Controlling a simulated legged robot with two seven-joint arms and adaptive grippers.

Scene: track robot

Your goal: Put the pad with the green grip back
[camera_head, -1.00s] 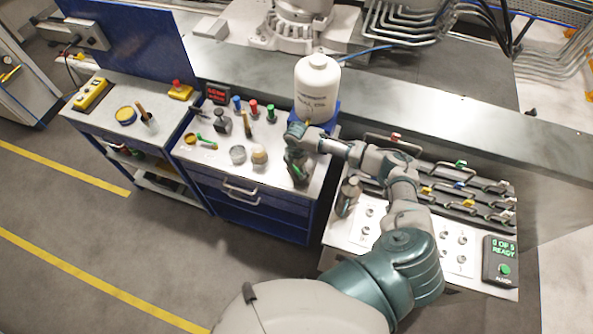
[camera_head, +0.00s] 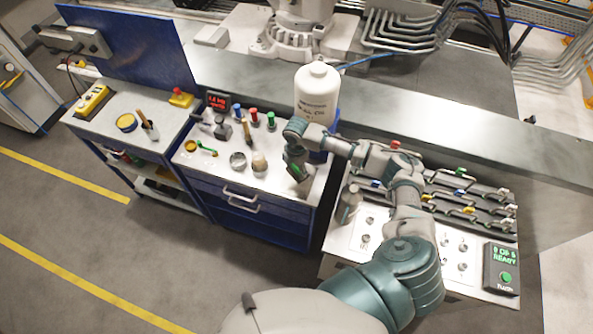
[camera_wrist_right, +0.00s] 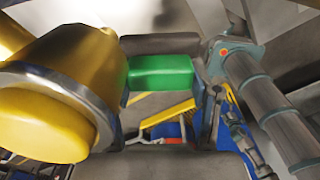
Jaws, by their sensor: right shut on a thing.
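My right gripper (camera_head: 298,172) is above the right front part of the blue cart's top (camera_head: 222,168). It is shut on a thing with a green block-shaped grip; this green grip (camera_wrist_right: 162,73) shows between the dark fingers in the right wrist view. A large gold cylinder with a yellow end (camera_wrist_right: 60,100) is left of the grip there; I cannot tell whether they are joined. The held thing's lower part is hidden. A green-topped piece (camera_head: 271,120) stands beside a red-topped piece (camera_head: 254,116) and a blue-topped piece (camera_head: 237,111) at the cart's back. My left gripper is out of view.
A large white bottle (camera_head: 317,95) stands behind my gripper. A metal cup (camera_head: 238,161) and a pale domed piece (camera_head: 259,162) are to its left. Under my forearm is a bench with clamps and a status box (camera_head: 502,268).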

